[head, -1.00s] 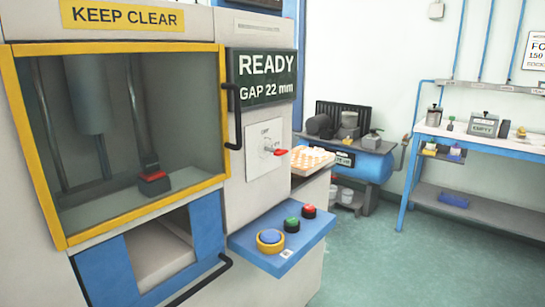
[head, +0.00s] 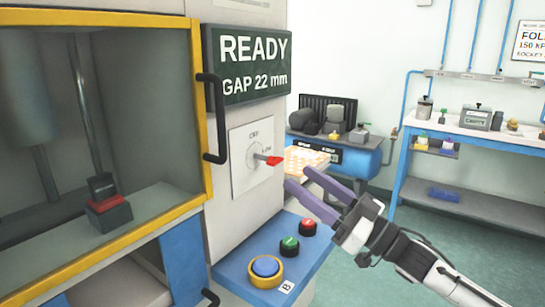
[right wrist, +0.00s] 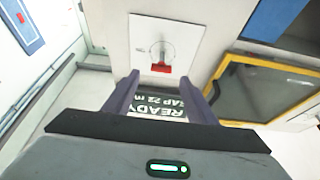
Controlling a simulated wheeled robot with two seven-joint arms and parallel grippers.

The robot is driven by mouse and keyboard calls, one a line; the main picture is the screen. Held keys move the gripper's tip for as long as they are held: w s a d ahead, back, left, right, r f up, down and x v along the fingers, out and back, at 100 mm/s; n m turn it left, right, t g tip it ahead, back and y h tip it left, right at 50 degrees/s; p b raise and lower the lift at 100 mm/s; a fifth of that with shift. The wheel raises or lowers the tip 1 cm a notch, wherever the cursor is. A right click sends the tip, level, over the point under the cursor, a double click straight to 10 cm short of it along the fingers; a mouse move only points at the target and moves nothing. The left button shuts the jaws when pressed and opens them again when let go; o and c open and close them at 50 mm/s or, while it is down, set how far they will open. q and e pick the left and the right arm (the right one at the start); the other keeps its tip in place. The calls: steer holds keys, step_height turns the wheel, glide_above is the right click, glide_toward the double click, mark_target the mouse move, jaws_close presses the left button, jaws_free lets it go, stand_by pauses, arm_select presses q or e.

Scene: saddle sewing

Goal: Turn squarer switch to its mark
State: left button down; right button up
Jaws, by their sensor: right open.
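The switch is a knob with a red-tipped lever (head: 273,161) on a white plate (head: 243,172) on the machine's front, below the READY sign. Its red tip points to the right, near small lettering that is hard to read. My right gripper (head: 297,180) is open and empty, its fingers pointing at the switch from the lower right. In the right wrist view, the red lever (right wrist: 161,68) lies between the two fingertips (right wrist: 161,76) in the picture, with the plate (right wrist: 142,32) beyond. I cannot tell that either finger touches it. My left gripper is not in view.
A blue shelf (head: 240,290) with blue, green and red buttons juts out below the switch. A black door handle (head: 213,120) stands left of the plate. The dark sign (head: 250,65) is above. Open floor lies at right.

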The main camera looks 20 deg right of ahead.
mark_target(276, 159)
steer(key=x, duration=0.7)
steer(key=shift+s+a+r+p, duration=0.1)
steer(key=shift+r+p, duration=0.1)
steer(key=shift+p, duration=0.15)
steer(key=shift+w+a+r, duration=0.1)
steer(key=shift+w+a, duration=0.1)
steer(key=shift+w, duration=0.1)
steer(key=shift+w+a, duration=0.15)
steer(key=shift+w, duration=0.05)
steer(key=c, duration=1.1)
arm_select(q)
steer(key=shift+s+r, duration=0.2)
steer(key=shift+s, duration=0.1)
